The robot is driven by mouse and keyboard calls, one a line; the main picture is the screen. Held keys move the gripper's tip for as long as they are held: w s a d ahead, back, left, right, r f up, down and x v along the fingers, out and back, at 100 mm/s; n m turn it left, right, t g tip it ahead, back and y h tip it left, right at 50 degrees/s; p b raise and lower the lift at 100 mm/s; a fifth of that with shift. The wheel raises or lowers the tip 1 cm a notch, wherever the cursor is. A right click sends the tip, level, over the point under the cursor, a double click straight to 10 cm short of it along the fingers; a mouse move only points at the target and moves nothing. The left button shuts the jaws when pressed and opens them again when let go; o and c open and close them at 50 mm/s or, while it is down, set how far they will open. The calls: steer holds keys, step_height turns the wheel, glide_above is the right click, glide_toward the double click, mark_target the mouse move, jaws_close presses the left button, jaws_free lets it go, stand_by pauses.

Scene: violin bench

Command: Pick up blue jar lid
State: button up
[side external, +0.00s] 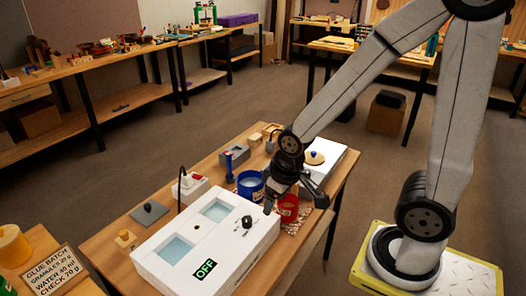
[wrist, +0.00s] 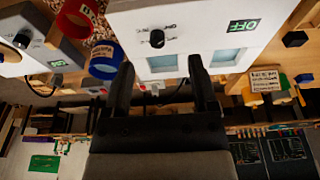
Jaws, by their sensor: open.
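A round tan lid with a dark blue knob (side external: 315,157) lies on the white unit at the right end of the bench in the side view. It looks like the blue jar lid, though I cannot be sure. The open blue jar (side external: 250,184) stands left of my gripper and also shows in the wrist view (wrist: 105,60). My gripper (side external: 295,198) is open and points down near the red jar (side external: 288,210), nearer the camera than the tan lid. In the wrist view my gripper (wrist: 160,66) has nothing between its fingers.
A large white heater box (side external: 205,238) marked OFF fills the bench front. A grey lid-like plate with a dark knob (side external: 149,212) and a small wooden knobbed piece (side external: 125,239) lie left of it. A red-switched box (side external: 188,188) and blue-handled tool (side external: 230,160) stand behind.

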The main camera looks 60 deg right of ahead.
steer(key=w+d+m+h, duration=0.1)
steer(key=w+d+m, duration=0.4)
steer(key=w+d, duration=0.45)
steer(key=m+g+h, duration=0.3)
steer(key=m, duration=1)
glide_toward(314, 152)
steer(key=f, duration=0.1)
steer(key=shift+x, duration=1.5)
steer(key=shift+d+f, duration=0.1)
steer(key=shift+d, duration=0.05)
steer(key=shift+x, duration=2.45)
steer(key=shift+d, duration=0.1)
jaws_close()
